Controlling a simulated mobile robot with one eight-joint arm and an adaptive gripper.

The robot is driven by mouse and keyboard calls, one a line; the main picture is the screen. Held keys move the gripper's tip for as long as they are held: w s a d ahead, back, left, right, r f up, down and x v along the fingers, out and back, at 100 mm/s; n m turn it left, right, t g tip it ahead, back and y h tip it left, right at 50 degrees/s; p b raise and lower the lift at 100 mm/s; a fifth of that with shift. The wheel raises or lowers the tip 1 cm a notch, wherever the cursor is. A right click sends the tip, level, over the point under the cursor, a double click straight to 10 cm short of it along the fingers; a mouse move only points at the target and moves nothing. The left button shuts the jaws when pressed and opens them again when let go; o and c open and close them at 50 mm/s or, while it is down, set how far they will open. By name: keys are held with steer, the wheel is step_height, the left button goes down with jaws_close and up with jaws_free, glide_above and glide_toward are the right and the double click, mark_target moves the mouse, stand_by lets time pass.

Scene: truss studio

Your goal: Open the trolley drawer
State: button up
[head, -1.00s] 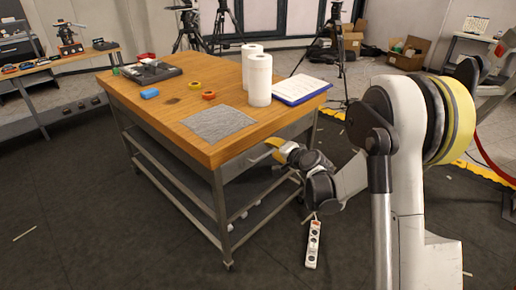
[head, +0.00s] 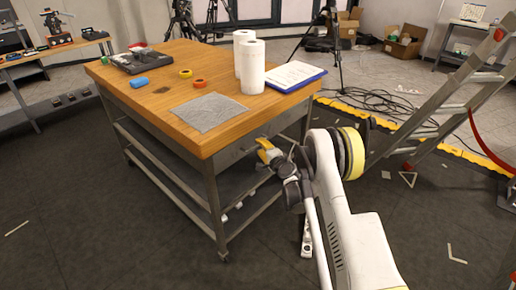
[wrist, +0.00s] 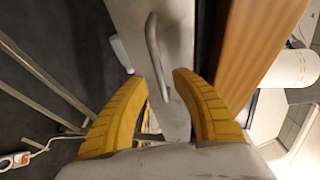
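The trolley (head: 205,140) has a wooden top and a metal frame with lower shelves. Its grey drawer front (head: 236,155) is under the top on the side facing my arm, and it looks shut. In the wrist view the drawer front (wrist: 178,45) carries a curved metal bar handle (wrist: 155,55). My gripper (head: 266,150) is at the drawer front in the head view. In the wrist view my gripper (wrist: 160,90) has its yellow fingers spread apart, with the handle ahead, between and just beyond the fingertips. I cannot tell whether they touch it.
On the top are paper rolls (head: 251,68), a clipboard (head: 293,76), a grey cloth (head: 209,112), tape rings and a black tray (head: 140,61). A ladder (head: 450,105) stands to the right. Dark floor in front is open.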

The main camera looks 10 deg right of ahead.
steer(key=shift+b+x, duration=0.3)
steer(key=shift+x, duration=1.1)
jaws_close()
steer(key=shift+s+d, duration=0.1)
steer(key=shift+s, duration=0.05)
